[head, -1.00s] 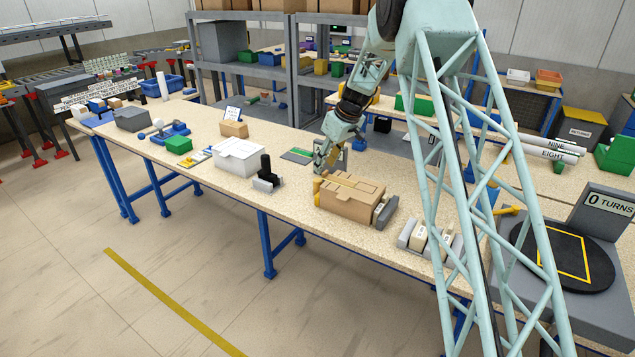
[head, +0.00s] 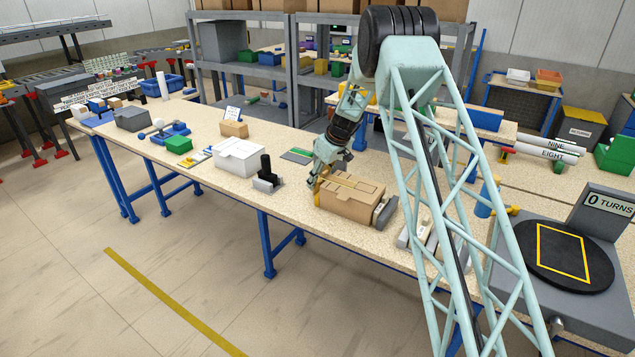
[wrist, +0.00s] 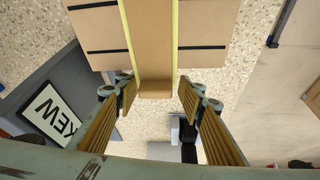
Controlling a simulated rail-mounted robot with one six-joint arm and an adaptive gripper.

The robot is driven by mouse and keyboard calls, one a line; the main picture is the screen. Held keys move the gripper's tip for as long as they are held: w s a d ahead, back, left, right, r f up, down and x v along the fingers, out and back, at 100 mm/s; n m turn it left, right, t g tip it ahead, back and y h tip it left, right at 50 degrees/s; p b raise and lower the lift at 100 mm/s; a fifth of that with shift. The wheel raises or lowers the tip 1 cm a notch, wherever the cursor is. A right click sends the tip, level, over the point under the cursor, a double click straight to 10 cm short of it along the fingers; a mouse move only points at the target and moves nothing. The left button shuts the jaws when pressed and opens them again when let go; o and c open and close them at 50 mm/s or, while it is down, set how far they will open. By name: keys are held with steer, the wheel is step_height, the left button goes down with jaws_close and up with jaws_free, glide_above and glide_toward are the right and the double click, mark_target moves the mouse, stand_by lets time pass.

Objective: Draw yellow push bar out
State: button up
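A tan box (head: 352,199) sits on the long speckled bench, with yellow strips (head: 350,180) along its top. A yellow upright piece (head: 317,191) stands at its left end; it looks like the push bar, partly hidden by my gripper. In the wrist view, a tan band (wrist: 152,40) edged in yellow runs along the box and ends in a tan block (wrist: 155,88). My gripper (wrist: 158,98) is open, its ribbed fingers on either side of that end, with a visible gap on each side. In the head view my gripper (head: 318,178) is at the box's left end.
A black post in a grey holder (head: 267,176) and a white box (head: 238,157) stand left of the tan box. Grey blocks (head: 384,212) stand close at its right. A turntable (head: 560,255) is at far right. Bare bench lies in front.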

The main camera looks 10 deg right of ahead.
steer(key=shift+w+f, duration=0.1)
steer(key=shift+f, duration=0.25)
steer(key=c, duration=1.2)
steer(key=shift+o, duration=0.2)
